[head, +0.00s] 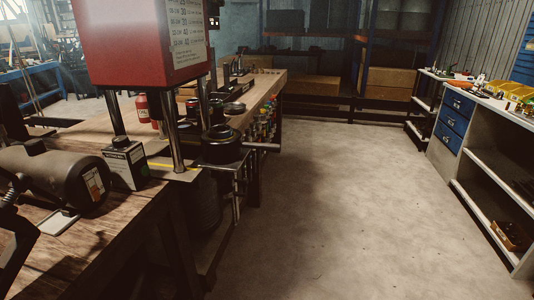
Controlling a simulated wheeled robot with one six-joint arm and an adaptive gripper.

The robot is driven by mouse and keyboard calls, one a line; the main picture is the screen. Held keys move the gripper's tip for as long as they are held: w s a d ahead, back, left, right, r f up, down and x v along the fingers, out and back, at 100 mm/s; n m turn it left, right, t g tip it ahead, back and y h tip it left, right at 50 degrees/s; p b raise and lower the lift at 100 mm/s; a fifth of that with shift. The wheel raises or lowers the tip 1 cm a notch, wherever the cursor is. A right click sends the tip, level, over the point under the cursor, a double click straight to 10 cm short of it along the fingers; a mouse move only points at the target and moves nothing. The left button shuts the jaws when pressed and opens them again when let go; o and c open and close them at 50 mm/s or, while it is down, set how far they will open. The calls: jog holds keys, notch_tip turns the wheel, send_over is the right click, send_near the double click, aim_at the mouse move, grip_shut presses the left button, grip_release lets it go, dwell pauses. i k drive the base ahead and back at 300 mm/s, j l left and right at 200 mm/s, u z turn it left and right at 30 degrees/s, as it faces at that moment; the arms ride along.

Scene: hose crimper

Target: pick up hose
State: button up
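I cannot make out a hose for certain in the head view. Several thin coloured pieces (266,122) hang along the right side of the long wooden bench; they are too small to tell whether they are hoses. The red crimper press (145,42) stands on steel posts on the bench at the left. A black round part (221,146) sits at the bench edge, right of the posts. My gripper is not seen in this view.
A dark motor (55,180) and a small control box (125,164) sit on the wooden bench (105,235). A workbench with blue drawers (455,110) stands at right. Shelving with cardboard boxes (308,88) is at the back. The concrete floor (340,210) between is clear.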

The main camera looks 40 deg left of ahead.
aim_at(249, 159)
jog(key=i+l+u, duration=0.1)
jog(key=i+u, duration=0.2)
jog(key=i+l+u, duration=0.3)
jog(key=i, duration=0.2)
jog(key=i+l+u, duration=0.15)
jog(key=i+u, duration=0.15)
jog(key=i+l+u, duration=0.45)
jog(key=u, duration=0.2)
jog(key=i+l+u, duration=0.3)
jog(key=l+u, duration=0.3)
jog(key=i+l+u, duration=0.1)
jog(key=l+u, duration=0.2)
jog(key=l, duration=0.15)
jog(key=l+u, duration=0.8)
jog(key=l, duration=0.75)
jog(key=k, duration=0.05)
